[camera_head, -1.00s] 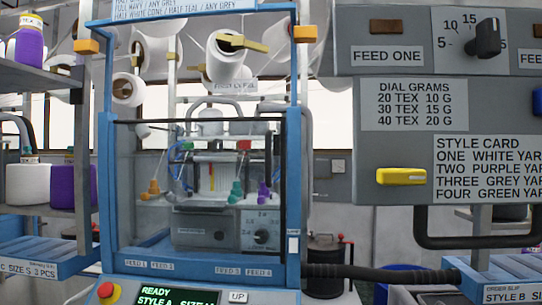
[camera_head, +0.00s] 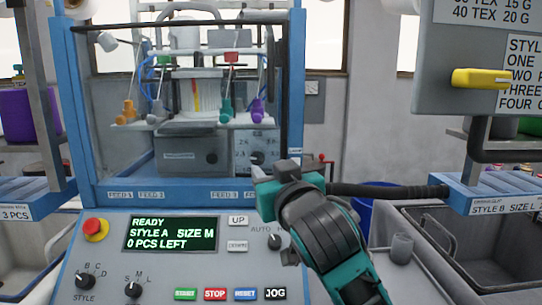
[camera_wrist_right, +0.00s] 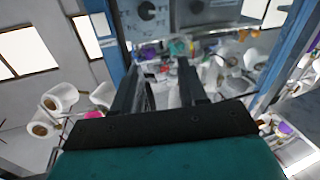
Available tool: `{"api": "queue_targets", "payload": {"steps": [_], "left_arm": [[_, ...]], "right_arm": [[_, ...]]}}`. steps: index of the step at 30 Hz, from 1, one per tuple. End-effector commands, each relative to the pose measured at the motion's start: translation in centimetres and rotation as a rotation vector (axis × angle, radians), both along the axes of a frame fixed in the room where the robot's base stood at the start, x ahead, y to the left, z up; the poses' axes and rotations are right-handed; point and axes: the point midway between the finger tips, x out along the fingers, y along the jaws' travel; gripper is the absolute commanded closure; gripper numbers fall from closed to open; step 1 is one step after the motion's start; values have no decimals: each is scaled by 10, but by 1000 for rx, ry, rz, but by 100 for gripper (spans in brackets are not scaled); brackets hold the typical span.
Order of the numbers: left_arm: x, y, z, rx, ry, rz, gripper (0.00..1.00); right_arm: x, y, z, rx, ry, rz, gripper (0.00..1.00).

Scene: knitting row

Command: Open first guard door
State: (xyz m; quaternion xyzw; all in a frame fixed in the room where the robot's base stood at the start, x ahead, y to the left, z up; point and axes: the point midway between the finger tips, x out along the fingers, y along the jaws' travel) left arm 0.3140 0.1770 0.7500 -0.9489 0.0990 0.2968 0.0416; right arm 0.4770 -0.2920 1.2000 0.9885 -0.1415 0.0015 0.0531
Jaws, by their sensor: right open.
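The guard door (camera_head: 112,150) is a clear panel with a dark edge in the blue machine frame (camera_head: 66,90). It looks closed across the knitting machine's front in the head view. Coloured yarn feeders and a grey unit (camera_head: 190,152) show behind it. My right gripper (camera_head: 260,174) is in front of the door's lower right corner, fingers pointing up and left. In the right wrist view its two dark fingers (camera_wrist_right: 162,82) are apart with nothing between them. I cannot tell whether it touches the door or frame. My left gripper is not in view.
Below the door is a control panel (camera_head: 150,272) with a red stop knob (camera_head: 95,229) and a screen (camera_head: 170,233) reading READY. A black hose (camera_head: 385,190) runs right from the frame. A grey box with a yellow lever (camera_head: 482,78) hangs at upper right.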

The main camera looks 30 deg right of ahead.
Motion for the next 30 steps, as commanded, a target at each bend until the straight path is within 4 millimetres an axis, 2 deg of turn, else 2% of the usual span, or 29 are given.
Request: {"api": "queue_targets", "payload": {"steps": [1,3,6,9,13,17,30], "left_arm": [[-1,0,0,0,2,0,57],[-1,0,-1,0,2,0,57],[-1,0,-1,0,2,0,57],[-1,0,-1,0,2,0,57],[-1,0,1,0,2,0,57],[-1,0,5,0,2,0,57],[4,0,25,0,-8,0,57]], "right_arm": [[0,-5,36,-7,-98,-14,58],[-4,-10,72,-12,-203,-28,58],[-11,-14,109,-16,-310,-41,58],[-16,-16,129,-16,-370,-46,58],[-13,-20,140,-18,-391,-50,58],[2,-26,148,-18,-391,-52,58],[73,-51,178,-18,-387,-50,58]]}}
